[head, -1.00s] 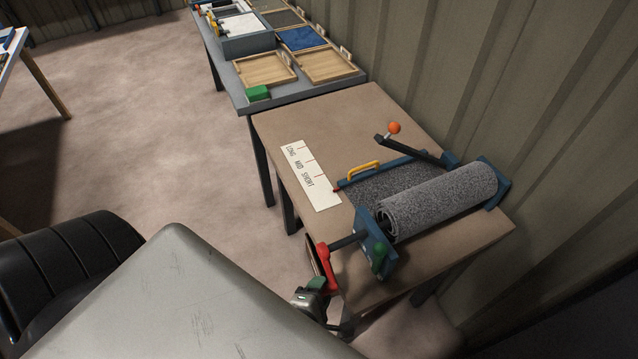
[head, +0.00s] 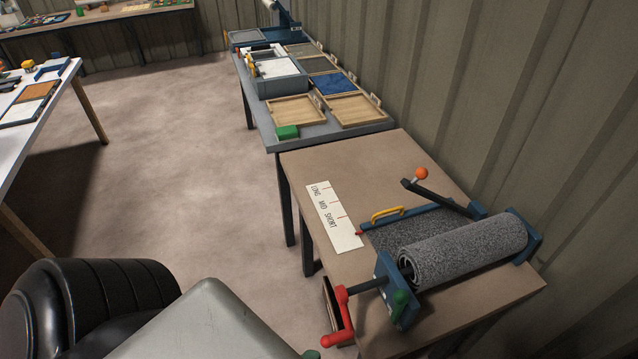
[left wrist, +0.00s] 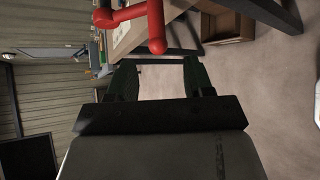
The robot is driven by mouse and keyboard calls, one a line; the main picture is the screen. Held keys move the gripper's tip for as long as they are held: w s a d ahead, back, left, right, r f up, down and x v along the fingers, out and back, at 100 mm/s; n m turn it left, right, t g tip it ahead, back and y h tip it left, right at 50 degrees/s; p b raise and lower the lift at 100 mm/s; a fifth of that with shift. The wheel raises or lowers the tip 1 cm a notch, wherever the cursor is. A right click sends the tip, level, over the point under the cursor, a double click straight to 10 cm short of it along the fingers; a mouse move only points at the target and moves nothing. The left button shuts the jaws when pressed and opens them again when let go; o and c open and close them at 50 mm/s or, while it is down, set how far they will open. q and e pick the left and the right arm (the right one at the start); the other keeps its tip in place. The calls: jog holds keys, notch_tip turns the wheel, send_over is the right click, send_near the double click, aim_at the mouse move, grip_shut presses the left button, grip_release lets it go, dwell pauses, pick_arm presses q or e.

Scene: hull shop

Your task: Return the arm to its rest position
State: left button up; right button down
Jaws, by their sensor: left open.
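My left gripper (left wrist: 160,66) is open and empty in the left wrist view, with its two dark green fingers apart. The red crank handle (left wrist: 153,25) is just beyond the fingers there, and nothing is between them. In the head view the red crank (head: 340,316) is on the front end of a roll stand. My left gripper is almost wholly out of the head view at the bottom edge, with only a small green part (head: 312,354) showing. My right gripper is in neither view.
The stand holds a grey carpet roll (head: 465,248) on a brown table (head: 300,160). A LONG/MID/SHORT card (head: 335,215) lies beside it. Wooden trays (head: 296,109) and a green block (head: 287,132) are on a farther table. The floor to the left is open.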

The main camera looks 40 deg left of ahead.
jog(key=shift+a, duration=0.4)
pick_arm(q)
jog(key=shift+f, duration=0.1)
jog(key=s+d+f+m+g+h+b, duration=0.1)
jog(key=s+d+f+m+g+h, duration=0.1)
jog(key=f+m, duration=0.65)
jog(key=s+d+f+m+g+h+b, duration=0.25)
jog(key=f+m, duration=0.25)
jog(key=f, duration=0.7)
jog(key=s+a+f+m+g+y, duration=0.1)
jog(key=s+a+f+m+g, duration=0.2)
jog(key=s+a+f+m, duration=0.2)
jog(key=s+a+f+m+g+y+b, duration=0.1)
jog(key=s+a+f+m+g, duration=0.3)
jog(key=f+m, duration=0.5)
jog(key=s+a+f, duration=0.1)
jog(key=s, duration=0.1)
jog(key=shift+s+f, duration=0.15)
jog(key=shift+s, duration=0.2)
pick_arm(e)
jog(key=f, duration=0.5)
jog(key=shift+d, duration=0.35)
pick_arm(q)
jog(key=shift+d+g, duration=0.1)
jog(key=shift+g, duration=0.15)
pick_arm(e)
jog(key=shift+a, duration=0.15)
pick_arm(q)
jog(key=shift+c, duration=0.5)
